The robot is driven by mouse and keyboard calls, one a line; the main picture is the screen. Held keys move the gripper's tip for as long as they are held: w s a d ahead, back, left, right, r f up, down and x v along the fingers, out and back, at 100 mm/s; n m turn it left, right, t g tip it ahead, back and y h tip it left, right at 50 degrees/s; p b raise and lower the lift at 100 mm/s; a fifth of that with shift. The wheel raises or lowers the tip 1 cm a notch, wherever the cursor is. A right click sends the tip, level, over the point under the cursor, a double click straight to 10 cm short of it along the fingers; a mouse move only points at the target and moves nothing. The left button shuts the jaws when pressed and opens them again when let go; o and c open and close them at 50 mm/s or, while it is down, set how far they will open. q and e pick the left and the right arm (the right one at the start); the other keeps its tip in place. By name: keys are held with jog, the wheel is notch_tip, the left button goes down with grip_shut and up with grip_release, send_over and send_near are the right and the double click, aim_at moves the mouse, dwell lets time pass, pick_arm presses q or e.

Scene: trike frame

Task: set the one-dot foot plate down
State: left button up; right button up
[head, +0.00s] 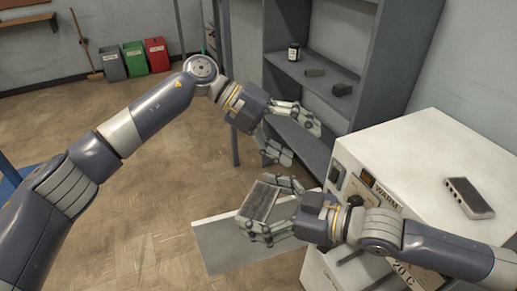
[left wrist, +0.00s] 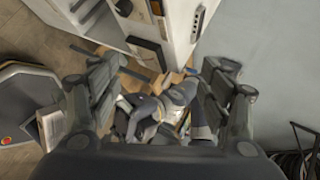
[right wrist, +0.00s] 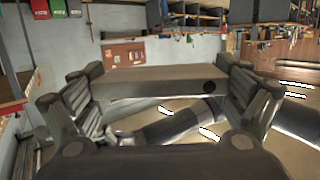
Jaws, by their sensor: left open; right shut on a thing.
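The one-dot foot plate (head: 261,202) is a flat grey block in the head view. In the right wrist view the plate (right wrist: 150,83) spans between the fingers, with one black dot near its right end. My right gripper (head: 268,212) is shut on it and holds it up, above a pale grey panel. My left gripper (head: 303,147) is open and empty, above and to the right of the plate, in front of the grey shelf. In the left wrist view the left gripper's fingers (left wrist: 160,100) are spread, with an arm of mine showing beyond them.
A white cabinet (head: 430,150) marked WARM stands at the right, with a grey block (head: 468,197) on top. The pale grey panel (head: 225,248) lies left of it. Floor at left is clear.

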pick_arm(q)
jog(key=s+a+r+m+y, duration=0.2)
jog(key=s+y, duration=0.3)
jog(key=s, duration=0.1)
pick_arm(e)
jog(key=shift+r, duration=0.1)
pick_arm(q)
notch_tip(320, 180, up, 2)
jog(key=r+t+y, duration=0.1)
jog(key=t+y, duration=0.3)
jog(key=y, duration=0.2)
send_over(259, 202)
jog(key=shift+m, duration=0.4)
notch_tip(259, 202, down, 12)
jog(key=shift+f, duration=0.2)
jog(key=c, duration=1.3)
jog(key=shift+c, duration=0.3)
pick_arm(e)
jog(key=o, duration=1)
jog(key=shift+c, duration=0.2)
